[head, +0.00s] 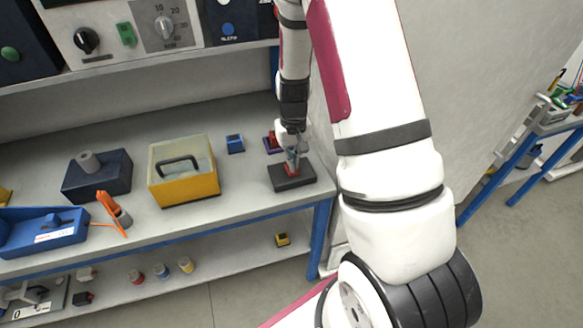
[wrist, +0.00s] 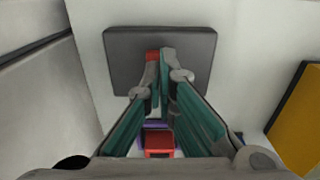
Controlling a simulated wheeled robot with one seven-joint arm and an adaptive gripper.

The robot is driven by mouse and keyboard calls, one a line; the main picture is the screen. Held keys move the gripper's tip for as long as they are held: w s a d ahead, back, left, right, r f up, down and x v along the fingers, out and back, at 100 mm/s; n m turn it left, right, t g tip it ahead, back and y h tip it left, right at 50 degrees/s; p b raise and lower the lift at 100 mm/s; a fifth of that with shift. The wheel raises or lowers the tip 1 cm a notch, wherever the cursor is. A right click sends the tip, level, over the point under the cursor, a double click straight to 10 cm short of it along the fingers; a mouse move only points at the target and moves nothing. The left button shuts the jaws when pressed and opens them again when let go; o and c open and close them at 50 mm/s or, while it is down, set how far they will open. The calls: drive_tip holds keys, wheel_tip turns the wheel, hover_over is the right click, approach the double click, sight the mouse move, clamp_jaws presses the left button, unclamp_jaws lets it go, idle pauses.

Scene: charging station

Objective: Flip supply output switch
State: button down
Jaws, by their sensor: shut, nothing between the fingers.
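My gripper (head: 291,163) is shut and points down at a dark grey block (head: 293,184) at the right end of the bench. In the wrist view its fingertips (wrist: 161,54) are together over the same dark block (wrist: 200,50). A small red part (wrist: 152,55) shows at the block beside the fingertips, partly hidden by them. I cannot tell whether they touch it. A panel above the bench carries a green switch (head: 126,34) between a black knob (head: 86,40) and a grey numbered dial (head: 164,26). I cannot tell which part is the supply output switch.
A red and purple item (head: 271,143) lies just behind the block; the wrist view shows its red part (wrist: 158,143). The bench edge is close in front.

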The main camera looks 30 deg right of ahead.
drive_tip(key=shift+f+b, duration=0.5)
drive_tip(key=shift+f, duration=0.65)
idle(0.8)
drive_tip(key=shift+r+p, duration=1.65)
drive_tip(key=shift+r, duration=1.9)
drive_tip(key=s+a+r+n+t, duration=0.1)
drive_tip(key=s+a+r, duration=0.15)
drive_tip(key=r, duration=0.45)
drive_tip(key=s+a+r+t, duration=0.1)
drive_tip(key=s+a+r, duration=0.15)
drive_tip(key=r, duration=0.45)
drive_tip(key=s+a+r+n+t, duration=0.1)
drive_tip(key=s+a+r, duration=0.1)
drive_tip(key=a+r, duration=0.35)
drive_tip(key=s+a+r+t, duration=0.1)
drive_tip(key=s+r, duration=0.4)
drive_tip(key=s, duration=0.2)
drive_tip(key=s+a+r+n+t, duration=0.1)
drive_tip(key=s+a+r, duration=0.1)
drive_tip(key=s+r, duration=0.3)
drive_tip(key=s, duration=0.3)
drive_tip(key=shift+a, duration=0.2)
